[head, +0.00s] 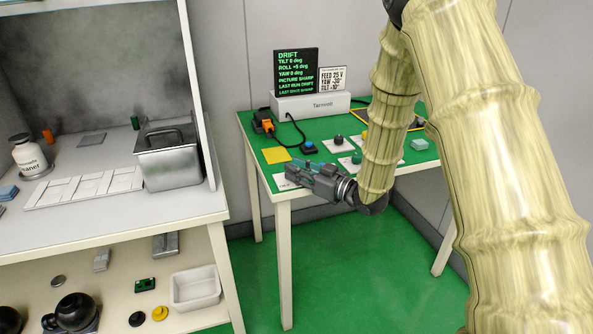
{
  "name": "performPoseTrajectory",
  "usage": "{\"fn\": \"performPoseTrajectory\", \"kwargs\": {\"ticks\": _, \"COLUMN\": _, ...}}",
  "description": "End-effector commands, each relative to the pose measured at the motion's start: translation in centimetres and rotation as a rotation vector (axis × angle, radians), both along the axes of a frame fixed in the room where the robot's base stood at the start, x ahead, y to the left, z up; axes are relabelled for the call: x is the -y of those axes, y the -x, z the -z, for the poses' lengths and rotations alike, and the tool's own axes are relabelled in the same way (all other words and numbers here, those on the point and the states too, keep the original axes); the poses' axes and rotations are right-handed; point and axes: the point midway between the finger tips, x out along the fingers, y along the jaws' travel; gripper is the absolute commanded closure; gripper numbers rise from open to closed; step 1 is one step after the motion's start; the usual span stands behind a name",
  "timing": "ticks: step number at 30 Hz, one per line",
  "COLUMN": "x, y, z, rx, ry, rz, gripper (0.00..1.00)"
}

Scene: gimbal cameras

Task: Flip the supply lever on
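My gripper (296,172) is low over the front left corner of the green-topped table (314,187), pointing left. A white plate (284,183) with small red marking shows partly beneath its fingers. The gripper hides much of that plate, and I cannot make out a supply lever for certain. Whether the fingers are open or shut, or touch anything, is too small to tell.
Nearby are an orange-and-black device (264,123), a blue-button box (309,148), a yellow square (276,155) and a black knob (338,138).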

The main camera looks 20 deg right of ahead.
Motion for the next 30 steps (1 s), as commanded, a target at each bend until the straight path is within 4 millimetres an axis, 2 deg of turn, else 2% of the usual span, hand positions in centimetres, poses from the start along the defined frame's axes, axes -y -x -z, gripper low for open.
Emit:
{"fn": "performPoseTrajectory", "kwargs": {"ticks": 1, "x": -0.02, "y": 0.01, "z": 0.01, "rx": 0.0, "ry": 0.0, "rz": -0.001, "gripper": 0.94}}
{"fn": "performPoseTrajectory", "kwargs": {"ticks": 2, "x": -0.03, "y": 0.02, "z": 0.01, "rx": 0.0, "ry": 0.0, "rz": -0.001, "gripper": 0.99}}
{"fn": "performPoseTrajectory", "kwargs": {"ticks": 3, "x": -0.05, "y": 0.01, "z": 0.0, "rx": 0.0, "ry": 0.0, "rz": -0.001, "gripper": 1.0}}
{"fn": "performPoseTrajectory", "kwargs": {"ticks": 19, "x": 0.01, "y": -0.27, "z": -0.13, "rx": 0.001, "ry": -0.001, "rz": -0.112, "gripper": 1.0}}
{"fn": "performPoseTrajectory", "kwargs": {"ticks": 29, "x": 0.01, "y": -0.28, "z": -0.1, "rx": 0.002, "ry": -0.001, "rz": -0.12, "gripper": 1.0}}
{"fn": "performPoseTrajectory", "kwargs": {"ticks": 30, "x": 0.02, "y": -0.29, "z": -0.1, "rx": 0.002, "ry": -0.001, "rz": -0.12, "gripper": 0.77}}
